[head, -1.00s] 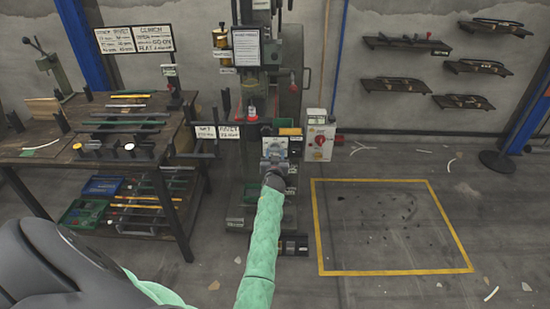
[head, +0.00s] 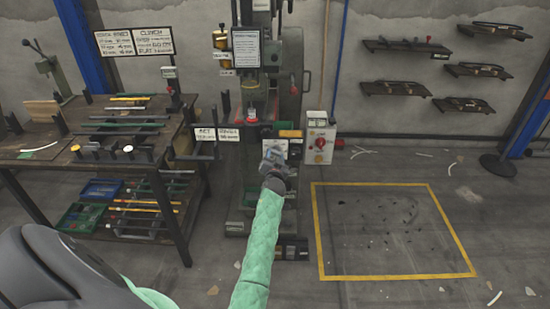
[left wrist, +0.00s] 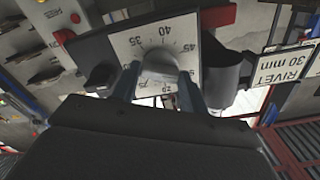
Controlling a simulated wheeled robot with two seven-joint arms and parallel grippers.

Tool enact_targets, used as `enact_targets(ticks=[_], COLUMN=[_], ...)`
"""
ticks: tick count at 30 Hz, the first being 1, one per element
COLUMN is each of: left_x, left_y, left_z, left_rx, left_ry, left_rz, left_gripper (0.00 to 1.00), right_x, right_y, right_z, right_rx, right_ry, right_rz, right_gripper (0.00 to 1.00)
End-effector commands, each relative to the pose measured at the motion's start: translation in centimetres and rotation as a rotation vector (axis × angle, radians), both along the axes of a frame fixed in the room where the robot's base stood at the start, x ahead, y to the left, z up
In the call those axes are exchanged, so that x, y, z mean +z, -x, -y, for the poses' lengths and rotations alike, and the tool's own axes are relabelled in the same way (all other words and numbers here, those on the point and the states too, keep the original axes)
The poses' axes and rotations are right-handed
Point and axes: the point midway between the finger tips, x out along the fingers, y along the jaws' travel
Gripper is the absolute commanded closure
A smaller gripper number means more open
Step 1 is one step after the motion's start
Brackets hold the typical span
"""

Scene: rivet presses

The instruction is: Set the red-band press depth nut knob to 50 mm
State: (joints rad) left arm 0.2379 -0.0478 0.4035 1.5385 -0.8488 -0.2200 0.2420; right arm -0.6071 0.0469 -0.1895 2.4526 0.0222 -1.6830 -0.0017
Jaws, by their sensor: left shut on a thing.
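The press (head: 258,85) stands in the middle of the head view, with the depth dial low on its front. In the left wrist view the dial plate (left wrist: 128,42) is pale with a dark frame; the marks 35, 40 and 45 can be read along its far edge. The grey round knob (left wrist: 160,68) sits at the plate's middle. My left gripper (left wrist: 160,82) has a finger on each side of the knob and is shut on it. In the head view my left gripper (head: 273,158) hides the knob. The knob's pointer setting cannot be read. My right gripper is not in view.
A grey box with a red knob (head: 319,143) stands just right of the dial. A RIVET 30 mm sign (left wrist: 287,64) is beside the dial. A workbench (head: 70,157) with rods and trays is at left. The yellow-outlined floor area (head: 395,275) is clear of large objects.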

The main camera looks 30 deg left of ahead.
Motion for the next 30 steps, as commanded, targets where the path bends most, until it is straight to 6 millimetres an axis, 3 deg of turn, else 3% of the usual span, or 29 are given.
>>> enact_targets(ticks=[5,6,9,20,30], left_x=[-0.1,-0.1,-0.1,-0.1,-0.3], left_y=[0.0,0.0,0.0,0.3,4.2], left_z=[0.0,0.0,0.0,0.2,2.6], left_rx=[0.0,0.0,0.0,-0.001,0.0], left_ry=[0.002,0.002,0.002,0.001,0.003], left_rz=[-0.001,-0.001,-0.001,0.0,0.0], left_gripper=[0.79,0.53,0.35,0.35,0.35], right_x=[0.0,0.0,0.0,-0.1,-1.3], right_y=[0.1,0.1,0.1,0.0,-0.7], right_z=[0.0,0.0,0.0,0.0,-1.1], right_rx=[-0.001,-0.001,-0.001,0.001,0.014], right_ry=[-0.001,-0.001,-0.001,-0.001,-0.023], right_rz=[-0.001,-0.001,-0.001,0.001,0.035], right_gripper=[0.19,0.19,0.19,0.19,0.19])
